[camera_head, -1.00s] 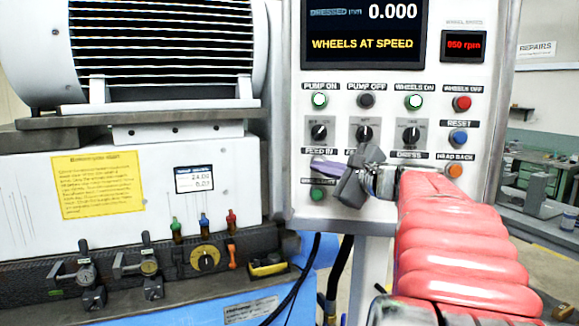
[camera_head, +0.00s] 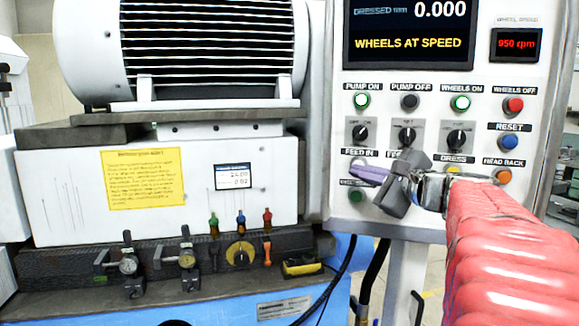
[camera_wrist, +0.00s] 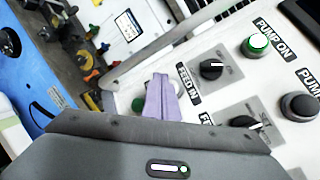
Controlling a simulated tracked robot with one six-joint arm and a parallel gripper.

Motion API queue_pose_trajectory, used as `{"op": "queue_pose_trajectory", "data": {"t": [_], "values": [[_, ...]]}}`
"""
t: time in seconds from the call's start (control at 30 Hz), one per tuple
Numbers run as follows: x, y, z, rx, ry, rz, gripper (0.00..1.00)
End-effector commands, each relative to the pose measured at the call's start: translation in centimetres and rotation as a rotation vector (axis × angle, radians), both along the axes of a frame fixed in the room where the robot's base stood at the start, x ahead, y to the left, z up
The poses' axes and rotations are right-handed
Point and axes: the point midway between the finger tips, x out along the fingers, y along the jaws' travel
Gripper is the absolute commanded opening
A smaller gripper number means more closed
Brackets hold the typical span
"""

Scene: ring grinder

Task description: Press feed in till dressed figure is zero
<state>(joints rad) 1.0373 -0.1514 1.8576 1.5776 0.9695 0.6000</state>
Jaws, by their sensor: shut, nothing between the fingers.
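The control panel (camera_head: 400,222) stands right of centre. Its display (camera_head: 411,32) reads DRESSED mm 0.000 and WHEELS AT SPEED. The FEED IN label (camera_head: 360,152) shows in the head view, and in the wrist view (camera_wrist: 187,83) too. My gripper (camera_head: 358,171) is shut and empty, its purple fingertips just below that label. In the wrist view the fingers (camera_wrist: 160,98) lie beside the label and cover the spot where its button would be. I cannot tell whether the tips touch the panel.
A green button (camera_head: 356,196) sits just below the fingertips. The green PUMP ON button (camera_head: 361,101), dark knobs (camera_head: 361,134) and orange HEAD BACK button (camera_head: 504,177) are close by. The speed readout (camera_head: 516,44) shows 950 rpm. The grinder (camera_head: 60,190) fills the left.

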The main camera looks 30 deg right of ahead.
Motion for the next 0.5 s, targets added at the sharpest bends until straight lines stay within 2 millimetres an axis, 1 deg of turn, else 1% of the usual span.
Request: {"op": "queue_pose_trajectory", "data": {"t": [0.5], "values": [[-2.4,2.8,0.0,0.000,0.000,0.000,0.00]]}}
